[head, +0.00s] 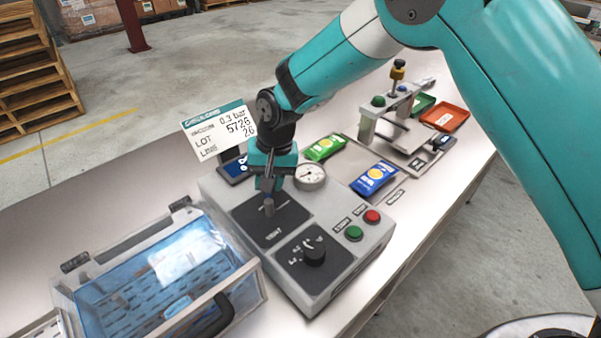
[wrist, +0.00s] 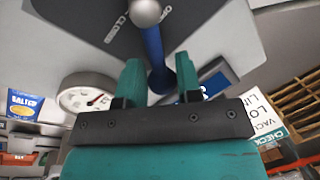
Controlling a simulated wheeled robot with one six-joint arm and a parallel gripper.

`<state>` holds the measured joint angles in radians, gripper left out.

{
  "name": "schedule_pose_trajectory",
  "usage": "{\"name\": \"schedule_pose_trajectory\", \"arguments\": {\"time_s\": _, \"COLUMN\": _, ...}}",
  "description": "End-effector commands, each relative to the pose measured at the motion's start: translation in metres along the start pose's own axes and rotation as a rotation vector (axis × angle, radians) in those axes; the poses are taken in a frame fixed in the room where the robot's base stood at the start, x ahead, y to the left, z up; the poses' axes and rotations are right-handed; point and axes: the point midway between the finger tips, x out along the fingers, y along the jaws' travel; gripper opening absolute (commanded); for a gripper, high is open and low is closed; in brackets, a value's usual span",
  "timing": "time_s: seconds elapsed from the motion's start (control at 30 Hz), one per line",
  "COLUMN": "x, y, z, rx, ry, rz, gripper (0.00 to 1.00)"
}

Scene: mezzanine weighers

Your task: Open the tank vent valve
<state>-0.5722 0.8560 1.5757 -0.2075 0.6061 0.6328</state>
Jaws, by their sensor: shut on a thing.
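The vent valve has a blue lever (wrist: 154,45) on a grey metal hub (wrist: 143,12). Its hub also shows in the head view (head: 268,209), on a dark plate (head: 250,222) marked VENT. In the wrist view, the lever runs from the hub down between the two fingers, and the word CLOSED is on the plate left of the lever. My gripper (head: 267,184) points down at the plate's far side, shut on the lever. The fingers (wrist: 159,78) hide the lever's outer end in the head view.
The grey control box (head: 325,297) also carries a black knob (head: 314,251), a gauge (head: 310,176), a green button (head: 354,233) and a red button (head: 372,216). A clear-lidded tank (head: 165,280) stands left. A label card (head: 222,129) stands behind my gripper. Packets (head: 374,179) lie right.

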Motion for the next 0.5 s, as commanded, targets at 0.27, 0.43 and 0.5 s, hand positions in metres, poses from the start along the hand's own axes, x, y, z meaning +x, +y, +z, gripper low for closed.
{"name": "schedule_pose_trajectory", "arguments": {"time_s": 0.27, "x": 0.004, "y": -0.02, "z": 0.001, "rx": -0.258, "ry": -0.044, "rz": -0.005, "gripper": 0.0}}
{"name": "schedule_pose_trajectory", "arguments": {"time_s": 0.43, "x": 0.005, "y": -0.027, "z": 0.003, "rx": -0.391, "ry": -0.071, "rz": -0.005, "gripper": 0.0}}
{"name": "schedule_pose_trajectory", "arguments": {"time_s": 0.5, "x": 0.005, "y": -0.029, "z": 0.004, "rx": -0.437, "ry": -0.079, "rz": -0.005, "gripper": 0.0}}
